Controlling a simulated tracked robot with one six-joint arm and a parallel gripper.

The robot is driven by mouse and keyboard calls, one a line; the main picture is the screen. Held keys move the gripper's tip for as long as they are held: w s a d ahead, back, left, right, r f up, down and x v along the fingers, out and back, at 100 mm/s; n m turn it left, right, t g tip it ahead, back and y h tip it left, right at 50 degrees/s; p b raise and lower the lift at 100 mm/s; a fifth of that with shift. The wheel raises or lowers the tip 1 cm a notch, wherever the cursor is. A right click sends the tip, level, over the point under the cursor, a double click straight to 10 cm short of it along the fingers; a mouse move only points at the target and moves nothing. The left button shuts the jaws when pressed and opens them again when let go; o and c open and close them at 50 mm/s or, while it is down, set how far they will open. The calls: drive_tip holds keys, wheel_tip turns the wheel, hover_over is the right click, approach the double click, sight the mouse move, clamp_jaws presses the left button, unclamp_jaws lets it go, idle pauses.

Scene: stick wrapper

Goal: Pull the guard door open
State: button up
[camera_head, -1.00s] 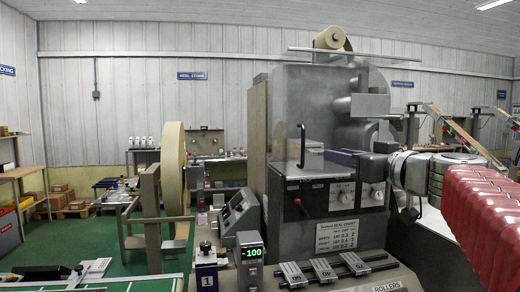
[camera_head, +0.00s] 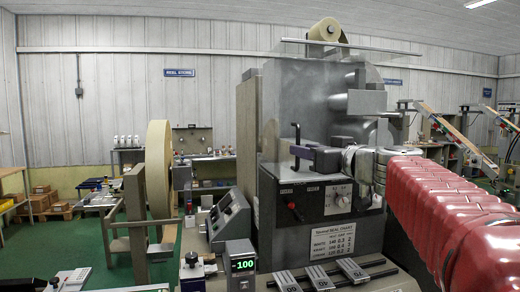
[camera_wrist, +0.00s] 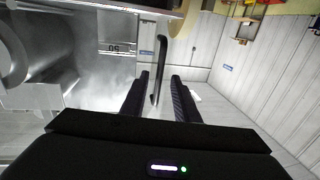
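The guard door (camera_head: 310,95) is a clear panel on the front of the grey machine and appears closed. Its black upright bar handle (camera_head: 296,140) is at the panel's lower left. My gripper (camera_head: 300,152) reaches in from the right, with its purple-dark fingers at the handle's height. In the wrist view the handle (camera_wrist: 161,55) runs between the two dark fingers of my gripper (camera_wrist: 160,78). The fingers are apart, with a gap visible on each side of the handle.
A control panel with a red knob (camera_head: 291,206) sits just below my gripper. A large tan reel (camera_head: 159,168) stands to the left. Green floor (camera_head: 60,240) is open at the far left.

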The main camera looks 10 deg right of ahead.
drive_tip(key=shift+w+a, duration=0.15)
drive_tip(key=shift+w, duration=0.5)
drive_tip(key=shift+c, duration=0.3)
clamp_jaws()
